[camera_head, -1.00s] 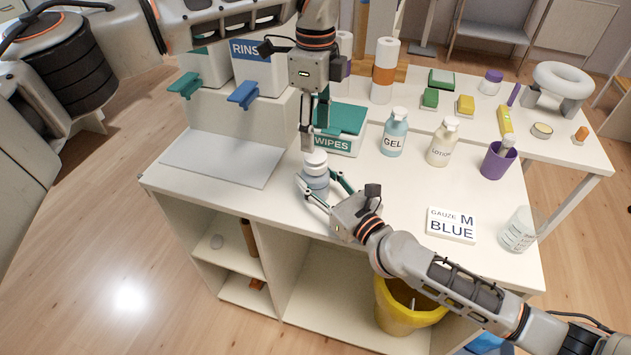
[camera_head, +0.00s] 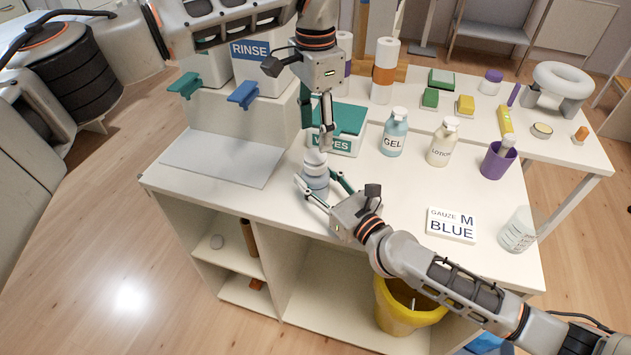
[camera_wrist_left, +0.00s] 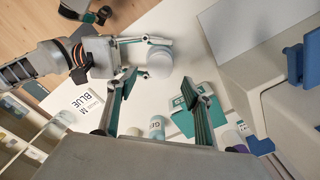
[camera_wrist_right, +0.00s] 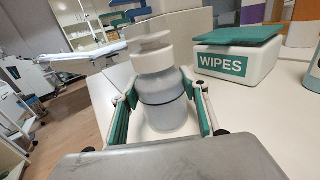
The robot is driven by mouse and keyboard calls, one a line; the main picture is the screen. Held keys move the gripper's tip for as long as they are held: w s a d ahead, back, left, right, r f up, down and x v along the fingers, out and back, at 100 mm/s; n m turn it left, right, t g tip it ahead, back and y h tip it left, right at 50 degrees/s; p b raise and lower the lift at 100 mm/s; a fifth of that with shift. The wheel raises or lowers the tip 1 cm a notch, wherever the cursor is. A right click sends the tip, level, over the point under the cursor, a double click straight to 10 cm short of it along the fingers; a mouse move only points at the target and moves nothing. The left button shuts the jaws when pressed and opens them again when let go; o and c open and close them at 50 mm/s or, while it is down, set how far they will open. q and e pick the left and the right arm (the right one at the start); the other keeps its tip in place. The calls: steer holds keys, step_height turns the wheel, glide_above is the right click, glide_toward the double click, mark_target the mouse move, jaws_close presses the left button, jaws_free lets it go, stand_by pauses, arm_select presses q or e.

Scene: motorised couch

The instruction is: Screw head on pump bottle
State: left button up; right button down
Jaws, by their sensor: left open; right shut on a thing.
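The pump bottle (camera_head: 316,178) stands upright near the front edge of the counter, pale blue with a white head (camera_head: 316,158) on top. In the right wrist view the white head (camera_wrist_right: 152,45) sits over the neck of the translucent bottle (camera_wrist_right: 165,103); I cannot tell how tightly it is seated. My right gripper (camera_head: 322,190) is shut around the bottle's body. My left gripper (camera_head: 317,125) is open and empty, pointing down just above the head. In the left wrist view the bottle top (camera_wrist_left: 159,60) shows just beyond the open fingertips.
A wipes box (camera_head: 345,130) stands close behind the bottle. Gel (camera_head: 395,135) and lotion (camera_head: 441,145) bottles, a purple cup (camera_head: 497,163) and a gauze pack (camera_head: 451,225) are to the right. A rinse dispenser (camera_head: 262,70) stands back left. The counter's front edge is near.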

mark_target(316, 155)
arm_select(q)
steer(key=shift+f, duration=4)
steer(key=shift+c, duration=0.4)
